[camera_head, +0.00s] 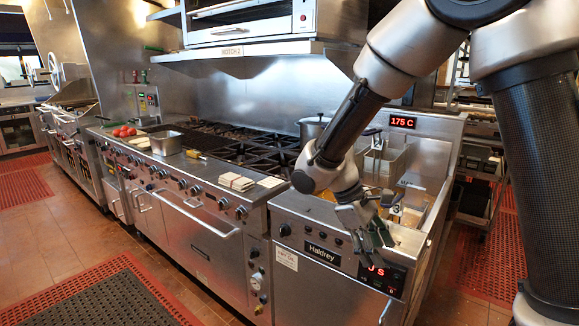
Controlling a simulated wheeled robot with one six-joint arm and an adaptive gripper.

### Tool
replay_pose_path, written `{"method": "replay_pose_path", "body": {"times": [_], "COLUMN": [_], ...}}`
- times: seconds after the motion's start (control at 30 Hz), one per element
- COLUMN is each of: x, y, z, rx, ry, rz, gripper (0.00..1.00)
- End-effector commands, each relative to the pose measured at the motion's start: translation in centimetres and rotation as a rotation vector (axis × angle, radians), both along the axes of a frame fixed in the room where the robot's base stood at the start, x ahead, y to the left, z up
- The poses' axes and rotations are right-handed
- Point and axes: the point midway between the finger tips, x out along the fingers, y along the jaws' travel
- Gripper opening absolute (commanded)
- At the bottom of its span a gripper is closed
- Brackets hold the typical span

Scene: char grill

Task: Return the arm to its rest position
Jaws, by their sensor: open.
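My arm reaches down from the upper right in the head view. My gripper (377,236) is open at its end. It hangs over the front of the fryer (322,275), above the panel with red digits, with nothing seen between its fingers. The fryer shows a red "175 C" display (402,122) on its back panel. A fry basket (384,164) hangs at the back of the fryer, partly behind my arm. My wrist hides part of the fryer top.
A steel range (190,235) with black burner grates (265,150) stands left of the fryer. On its front ledge are folded cloths (236,181) and a steel pan (166,143). A pot (313,128) stands behind my arm. A shelf overhangs the range. A floor mat (95,298) lies in front.

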Motion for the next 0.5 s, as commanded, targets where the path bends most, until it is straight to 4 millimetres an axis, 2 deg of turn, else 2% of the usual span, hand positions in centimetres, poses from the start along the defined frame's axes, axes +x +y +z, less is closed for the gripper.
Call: {"method": "replay_pose_path", "body": {"times": [0.03,0.2,0.5], "x": [-1.1,-5.2,-12.0], "y": [-1.6,-5.9,-12.3], "z": [1.7,5.8,11.3], "rx": [0.062,0.255,0.502], "ry": [-0.038,-0.168,-0.459], "rz": [-0.082,-0.340,-0.671], "gripper": [0.52,0.52,0.52]}}
